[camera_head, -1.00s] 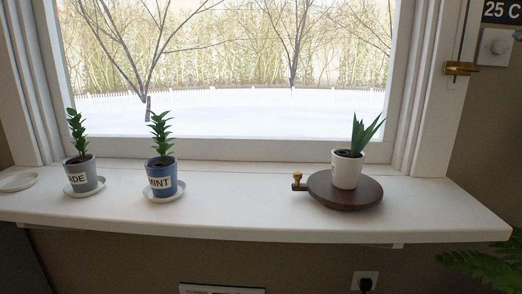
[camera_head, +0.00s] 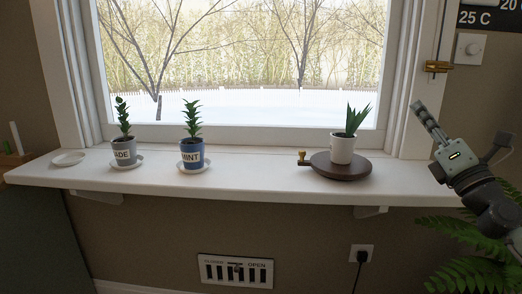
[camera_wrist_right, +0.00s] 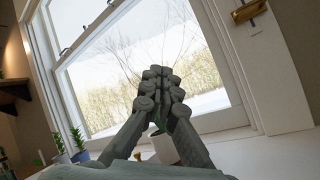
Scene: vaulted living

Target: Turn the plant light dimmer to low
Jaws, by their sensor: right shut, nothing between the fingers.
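A white wall plate with a round knob (camera_head: 470,47), which looks like a dimmer, is on the wall at the upper right in the head view. Its setting is too small to read. My right gripper (camera_head: 418,107) is in front of the right end of the window sill, below and left of the knob and apart from it. Its fingers are shut and empty. In the right wrist view the fingertips (camera_wrist_right: 160,73) meet, facing the window; the knob is not in that view. My left gripper is in neither view.
The white sill (camera_head: 260,177) holds a jade pot (camera_head: 124,155), a mint pot (camera_head: 191,156) and a white pot (camera_head: 342,149) on a dark turntable (camera_head: 340,172). A fern (camera_head: 470,245) grows below my right arm.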

